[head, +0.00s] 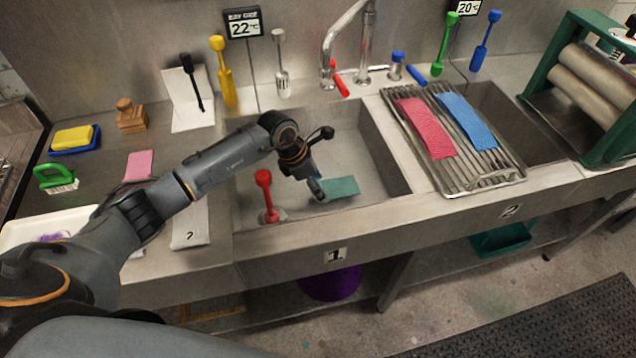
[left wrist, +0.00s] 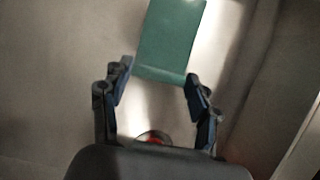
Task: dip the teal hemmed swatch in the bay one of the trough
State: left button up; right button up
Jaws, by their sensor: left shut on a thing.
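The teal hemmed swatch (head: 341,187) is a flat teal piece low inside bay one (head: 382,128), the left basin with the label "1" on its front. My left gripper (head: 318,189) reaches down into this bay and is shut on the swatch's near edge. In the left wrist view the swatch (left wrist: 168,38) stretches away from between the fingertips (left wrist: 160,80). I cannot tell whether the swatch touches the bay floor or any liquid. My right gripper is not in view.
A wire rack (head: 472,170) bearing a pink cloth (head: 425,128) and a blue cloth (head: 467,121) spans the trough right of bay one. A red-handled tool (head: 265,190) stands at the bay's front left. A green-framed roller press (head: 590,85) stands at far right.

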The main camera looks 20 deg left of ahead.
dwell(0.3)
pick_arm(q)
notch_tip(320, 180, up, 11)
jog(key=p, duration=0.6)
jog(key=shift+f, duration=0.2)
dwell(1.3)
jog(key=shift+r, duration=0.1)
dwell(1.8)
notch_tip(320, 180, up, 5)
jog(key=p, duration=0.3)
dwell(0.3)
